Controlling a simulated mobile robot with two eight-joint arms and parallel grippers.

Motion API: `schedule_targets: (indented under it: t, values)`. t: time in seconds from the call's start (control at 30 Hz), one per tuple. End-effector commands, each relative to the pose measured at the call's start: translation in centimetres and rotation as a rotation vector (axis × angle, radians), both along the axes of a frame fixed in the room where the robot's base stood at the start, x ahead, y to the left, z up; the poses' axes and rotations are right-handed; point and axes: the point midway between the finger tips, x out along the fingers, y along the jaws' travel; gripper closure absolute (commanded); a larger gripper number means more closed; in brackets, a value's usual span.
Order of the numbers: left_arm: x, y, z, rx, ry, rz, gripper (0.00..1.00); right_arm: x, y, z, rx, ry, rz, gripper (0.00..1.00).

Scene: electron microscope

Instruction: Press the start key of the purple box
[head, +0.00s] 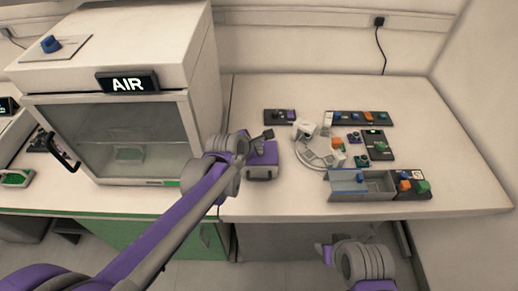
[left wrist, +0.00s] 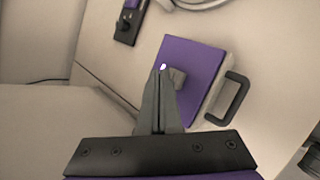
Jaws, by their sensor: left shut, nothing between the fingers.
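The purple box (head: 264,155) stands on the bench right of the AIR cabinet, with a pale body and a dark handle at its front. In the left wrist view the purple top (left wrist: 197,62) carries a raised grey key (left wrist: 178,78). A small white spot shows beside the key, at the fingertips. My left gripper (head: 267,135) is shut and empty, its tips over the purple top (left wrist: 160,72) next to the key. I cannot tell whether they touch it. My right gripper (head: 322,251) is low in front of the bench, partly seen.
The AIR cabinet (head: 120,130) with a glass front stands left of the box. A round white stage (head: 320,155) with small parts is to the right, near dark racks (head: 377,144) and an open grey tray (head: 376,184). The bench's right end is clear.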

Motion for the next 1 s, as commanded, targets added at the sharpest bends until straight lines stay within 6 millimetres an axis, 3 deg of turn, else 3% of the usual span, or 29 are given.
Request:
schedule_targets:
  t: [0.17, 0.63, 1.0]
  values:
    - [0.0, 0.0, 0.5, 0.000, 0.000, 0.000, 1.00, 0.0, 0.0, 0.4, 0.000, -0.001, 0.000, 0.50]
    - [0.0, 0.0, 5.0, -0.001, -0.001, 0.000, 1.00, 0.5, 0.0, 3.9, 0.000, -0.013, 0.000, 0.50]
    - [0.0, 0.0, 5.0, 0.000, 0.000, 0.000, 1.00, 0.5, 0.0, 3.9, 0.000, -0.013, 0.000, 0.50]
